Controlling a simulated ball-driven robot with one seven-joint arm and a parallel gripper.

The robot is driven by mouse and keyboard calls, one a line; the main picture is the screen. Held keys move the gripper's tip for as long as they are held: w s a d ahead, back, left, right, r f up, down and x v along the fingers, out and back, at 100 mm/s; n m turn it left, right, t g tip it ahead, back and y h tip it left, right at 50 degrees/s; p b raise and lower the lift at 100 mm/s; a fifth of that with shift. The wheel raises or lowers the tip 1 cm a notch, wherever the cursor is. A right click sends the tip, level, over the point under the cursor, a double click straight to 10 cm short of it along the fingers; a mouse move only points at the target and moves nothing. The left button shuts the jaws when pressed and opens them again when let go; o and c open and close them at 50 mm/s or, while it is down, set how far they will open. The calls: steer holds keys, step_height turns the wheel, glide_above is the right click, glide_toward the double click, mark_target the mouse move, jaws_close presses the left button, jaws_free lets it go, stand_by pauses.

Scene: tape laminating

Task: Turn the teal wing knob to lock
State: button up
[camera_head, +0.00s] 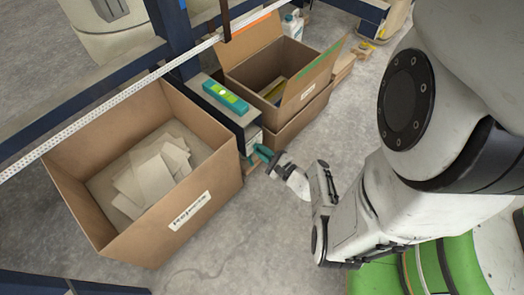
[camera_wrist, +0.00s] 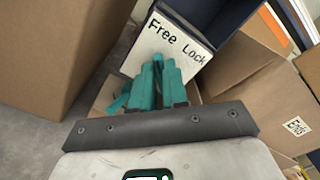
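The white panel with the words "Free" and "Lock" (camera_wrist: 172,45) shows in the wrist view, "Free" at left and "Lock" at right. A teal piece that appears to be the wing knob (camera_wrist: 158,62) shows below the words, at the tips of my gripper (camera_wrist: 158,72). My gripper's fingers are also teal, so their edges are hard to tell from the knob. The fingers look close around the knob, but whether they grip it is unclear. In the head view my gripper (camera_head: 262,154) reaches the front of the dark machine (camera_head: 240,119), hiding the knob.
A teal-green box (camera_head: 225,97) lies on the machine. A large open carton (camera_head: 215,190) with pale sheets stands at left, close to my gripper. Another open carton (camera_head: 304,95) stands at right, behind it.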

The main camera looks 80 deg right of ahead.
jaws_close()
steer(key=shift+m, duration=0.3)
steer(key=m+p, duration=0.1)
steer(key=m, duration=0.3)
steer(key=m+p, duration=0.1)
steer(key=m, duration=0.3)
steer(key=shift+s+d+r+p, duration=0.2)
steer(key=shift+p, duration=0.15)
steer(key=m, duration=0.2)
steer(key=m+p, duration=0.1)
steer(key=m, duration=0.2)
steer(key=shift+s+d+f+m, duration=0.1)
steer(key=shift+d+m, duration=0.05)
steer(key=shift+m, duration=0.15)
steer(key=shift+s+f+m, duration=0.1)
steer(key=shift+m, duration=1.7)
steer(key=o, duration=0.5)
jaws_free()
steer(key=shift+d, duration=0.1)
